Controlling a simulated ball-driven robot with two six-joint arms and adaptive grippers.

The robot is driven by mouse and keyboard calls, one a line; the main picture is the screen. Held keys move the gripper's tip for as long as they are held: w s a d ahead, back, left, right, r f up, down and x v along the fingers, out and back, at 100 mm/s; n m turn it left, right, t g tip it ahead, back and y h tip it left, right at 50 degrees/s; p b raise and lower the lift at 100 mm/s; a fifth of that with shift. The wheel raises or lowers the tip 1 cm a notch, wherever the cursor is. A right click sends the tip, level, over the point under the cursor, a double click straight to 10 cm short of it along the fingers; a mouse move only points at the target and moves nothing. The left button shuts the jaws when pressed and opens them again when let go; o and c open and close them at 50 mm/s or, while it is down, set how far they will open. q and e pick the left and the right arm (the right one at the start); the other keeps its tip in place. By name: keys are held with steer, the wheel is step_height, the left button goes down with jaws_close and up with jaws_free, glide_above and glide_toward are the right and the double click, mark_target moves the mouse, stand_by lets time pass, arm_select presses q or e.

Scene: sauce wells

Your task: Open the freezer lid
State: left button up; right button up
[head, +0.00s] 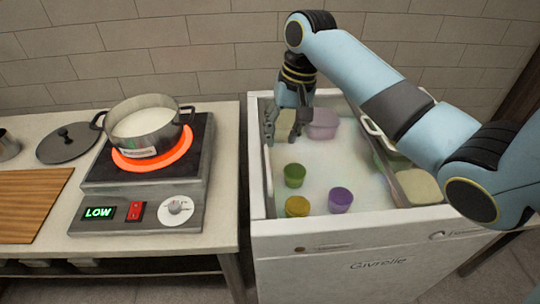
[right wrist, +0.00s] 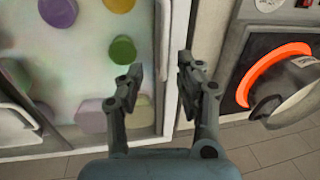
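The white chest freezer (head: 350,270) stands right of the counter. Its top shows tubs and cups inside, through what looks like a hazy pane. A pale loop handle (head: 372,127) sits toward its right side; it also shows at the left of the right wrist view (right wrist: 18,114). Whether the lid there is shut or partly slid cannot be told. My right gripper (head: 284,124) is over the freezer's back left. In the right wrist view the gripper (right wrist: 160,72) is open and empty, its fingers either side of the freezer's side rim. My left gripper is not in view.
A pot (head: 143,125) stands on a glowing burner (head: 185,148) showing LOW, left of the freezer. A pot lid (head: 68,146) and wooden board (head: 28,205) lie on the counter. A brick wall (head: 190,50) closes off the back. A narrow gap separates counter and freezer.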

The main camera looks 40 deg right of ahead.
mark_target(269, 162)
steer(key=shift+m, duration=0.4)
steer(key=w+f, duration=0.1)
steer(key=f, duration=0.2)
steer(key=a+f, duration=0.1)
steer(key=f, duration=0.2)
steer(key=w+f, duration=0.1)
steer(key=f, duration=0.2)
steer(key=shift+w+a+f, duration=0.15)
steer(key=shift+w, duration=0.15)
jaws_close()
